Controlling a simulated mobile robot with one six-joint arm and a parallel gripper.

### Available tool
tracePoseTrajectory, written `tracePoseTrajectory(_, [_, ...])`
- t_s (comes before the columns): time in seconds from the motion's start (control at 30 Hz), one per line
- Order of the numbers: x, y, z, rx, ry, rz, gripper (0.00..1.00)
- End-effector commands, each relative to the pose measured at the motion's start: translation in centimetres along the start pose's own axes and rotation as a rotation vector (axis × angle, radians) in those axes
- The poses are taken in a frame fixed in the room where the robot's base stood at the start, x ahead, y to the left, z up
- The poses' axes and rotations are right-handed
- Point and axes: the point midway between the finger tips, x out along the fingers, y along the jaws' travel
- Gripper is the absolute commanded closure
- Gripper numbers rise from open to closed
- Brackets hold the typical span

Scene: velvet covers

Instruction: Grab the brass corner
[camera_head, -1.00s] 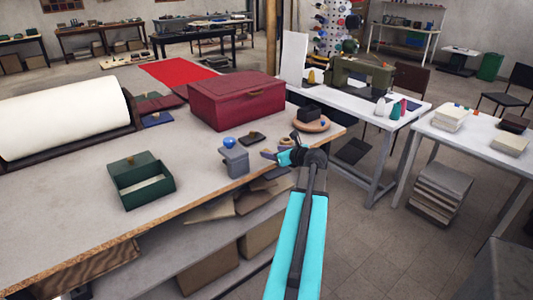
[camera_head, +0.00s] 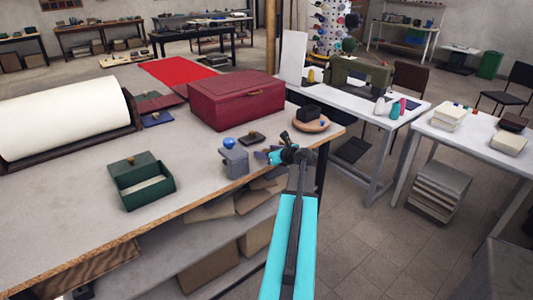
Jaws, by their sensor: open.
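I cannot clearly make out the brass corner. A tiny brass-coloured spot (camera_head: 323,122) shows on the round wooden board near the worktable's right end, but it is too small to identify. My gripper (camera_head: 268,156) is at the worktable's front right edge, just right of a small grey box (camera_head: 235,162). Its jaws are open, and I see nothing between them. My wrist and arm hide part of the table edge behind it.
The worktable (camera_head: 75,215) also holds a dark red case (camera_head: 237,105), an open green box (camera_head: 145,185), a blue ball (camera_head: 229,143), a dark flat block (camera_head: 252,138) and a white roll (camera_head: 60,122). A black block (camera_head: 309,112) sits on the round board (camera_head: 311,125). Front-left tabletop is clear.

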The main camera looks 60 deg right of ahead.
Motion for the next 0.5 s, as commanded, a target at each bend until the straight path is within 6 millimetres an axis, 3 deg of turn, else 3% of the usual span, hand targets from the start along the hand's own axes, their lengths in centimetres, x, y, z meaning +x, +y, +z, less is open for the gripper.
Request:
tracePoseTrajectory(0.23, [0.0, 0.02, 0.01, 0.0, 0.0, 0.0, 0.46])
tracePoseTrajectory(0.5, [0.01, 0.06, 0.02, 0.0, 0.0, 0.001, 0.9])
